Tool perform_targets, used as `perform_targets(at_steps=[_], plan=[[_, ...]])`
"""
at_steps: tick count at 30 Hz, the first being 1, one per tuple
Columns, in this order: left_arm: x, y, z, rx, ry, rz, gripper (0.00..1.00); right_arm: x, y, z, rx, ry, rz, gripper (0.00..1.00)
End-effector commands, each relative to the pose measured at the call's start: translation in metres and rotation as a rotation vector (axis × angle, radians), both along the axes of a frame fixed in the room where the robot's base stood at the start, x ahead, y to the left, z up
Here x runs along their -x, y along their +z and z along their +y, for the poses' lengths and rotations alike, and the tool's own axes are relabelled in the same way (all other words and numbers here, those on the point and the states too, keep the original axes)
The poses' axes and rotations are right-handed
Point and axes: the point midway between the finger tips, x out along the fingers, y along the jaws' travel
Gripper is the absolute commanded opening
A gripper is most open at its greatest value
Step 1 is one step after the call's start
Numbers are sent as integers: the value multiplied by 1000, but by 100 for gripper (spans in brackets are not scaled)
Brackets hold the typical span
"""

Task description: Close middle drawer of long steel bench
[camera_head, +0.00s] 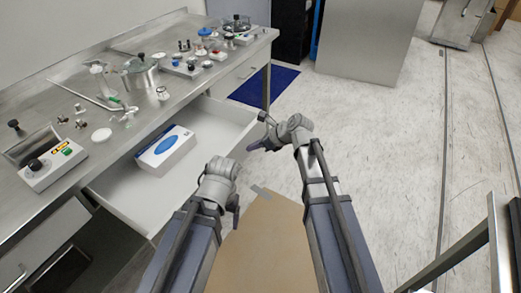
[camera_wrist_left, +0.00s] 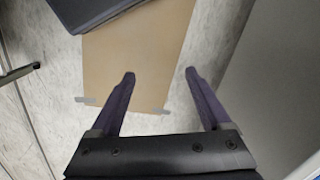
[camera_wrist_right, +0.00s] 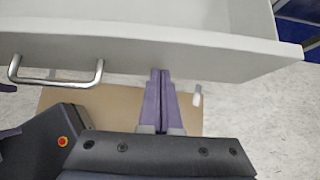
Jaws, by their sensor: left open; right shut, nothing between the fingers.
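The long steel bench (camera_head: 112,112) runs along the left in the head view. Its middle drawer (camera_head: 210,145) is pulled out, with a white and blue box (camera_head: 165,148) inside. In the right wrist view the drawer's front panel (camera_wrist_right: 215,52) and its bar handle (camera_wrist_right: 58,76) show. My right gripper (camera_head: 252,147) is shut and empty, its fingertips at the lower edge of the drawer front (camera_wrist_right: 160,72); contact is unclear. My left gripper (camera_head: 237,215) is beside the drawer's near front part. In the left wrist view its fingers (camera_wrist_left: 160,75) are spread over the floor, with nothing between them.
Jars, valves and metal parts crowd the bench top. An open dark compartment (camera_head: 95,250) lies below at the left. A brown board (camera_head: 262,250) lies on the floor. A blue mat (camera_head: 265,85) and a grey cabinet (camera_head: 362,38) are farther back. The floor at right is mostly clear.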

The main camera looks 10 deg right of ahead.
Motion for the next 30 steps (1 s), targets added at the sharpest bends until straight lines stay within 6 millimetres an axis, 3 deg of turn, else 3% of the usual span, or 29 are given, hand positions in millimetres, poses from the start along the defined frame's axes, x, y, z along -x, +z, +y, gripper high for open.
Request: perform_targets(at_steps=[17, 23, 30], plan=[[0, 0, 0, 0, 0, 0, 81, -6, 0, 8, 0, 1, 1, 0], [0, 0, 0, 0, 0, 0, 81, -27, 0, 34, 0, 4, 1, 0], [0, 0, 0, 0, 0, 0, 81, -66, 0, 87, 0, 4, 0, 0]])
